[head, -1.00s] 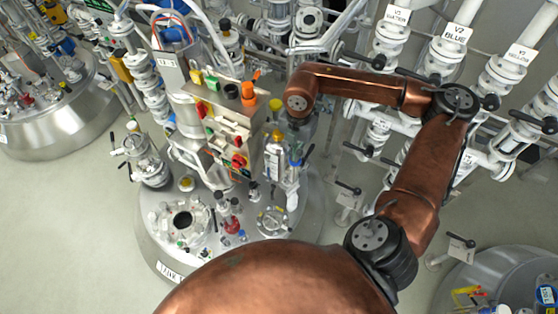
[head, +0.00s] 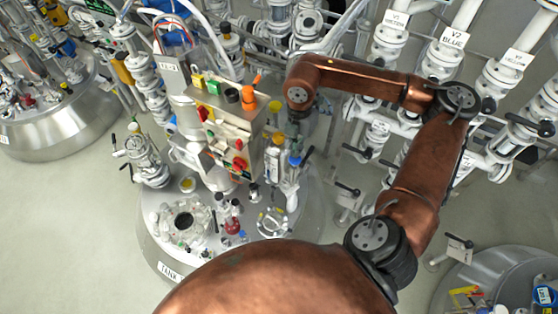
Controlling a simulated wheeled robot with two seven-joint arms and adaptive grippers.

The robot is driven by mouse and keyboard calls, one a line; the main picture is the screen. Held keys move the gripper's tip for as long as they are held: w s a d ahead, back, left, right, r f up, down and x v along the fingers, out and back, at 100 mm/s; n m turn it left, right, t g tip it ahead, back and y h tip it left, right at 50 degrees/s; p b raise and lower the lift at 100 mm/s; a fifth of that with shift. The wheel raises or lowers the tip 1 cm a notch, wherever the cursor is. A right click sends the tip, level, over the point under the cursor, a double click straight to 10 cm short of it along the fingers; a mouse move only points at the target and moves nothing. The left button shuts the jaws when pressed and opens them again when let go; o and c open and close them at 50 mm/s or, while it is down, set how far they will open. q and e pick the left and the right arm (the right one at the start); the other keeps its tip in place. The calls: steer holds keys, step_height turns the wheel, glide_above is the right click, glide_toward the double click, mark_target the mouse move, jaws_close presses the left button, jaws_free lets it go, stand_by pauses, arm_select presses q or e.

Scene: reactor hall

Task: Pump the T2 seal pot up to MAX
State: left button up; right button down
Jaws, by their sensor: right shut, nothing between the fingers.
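My right gripper (head: 295,138) hangs below the end of my copper arm, over the right side of the central steel vessel (head: 160,235). It is small and partly hidden by the arm's end, and its fingers are shut and empty. Close by its left stands a clear bottle-like container with a yellow top (head: 274,155). Just below it is a blue-capped fitting (head: 295,162) with a dark lever beside it. I cannot tell which of these is the T2 seal pot, nor read a MAX mark or level. My left gripper is not in view.
A control box (head: 228,125) with coloured knobs and a red switch stands left of the gripper. White pipes with valves labelled V1, V2 (head: 452,40) and V3 line the right. Other vessels stand at upper left (head: 50,125) and lower right. The floor at left is clear.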

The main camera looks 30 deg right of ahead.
steer(key=shift+f, duration=0.1)
steer(key=shift+f+b, duration=1.9)
steer(key=shift+f, duration=0.15)
steer(key=shift+r, duration=0.1)
steer(key=shift+r+p, duration=1.05)
steer(key=shift+r, duration=1.05)
steer(key=shift+f, duration=0.1)
steer(key=shift+f+b, duration=1.95)
steer(key=shift+f, duration=0.25)
steer(key=shift+r+p, duration=1.25)
steer(key=shift+r, duration=1.1)
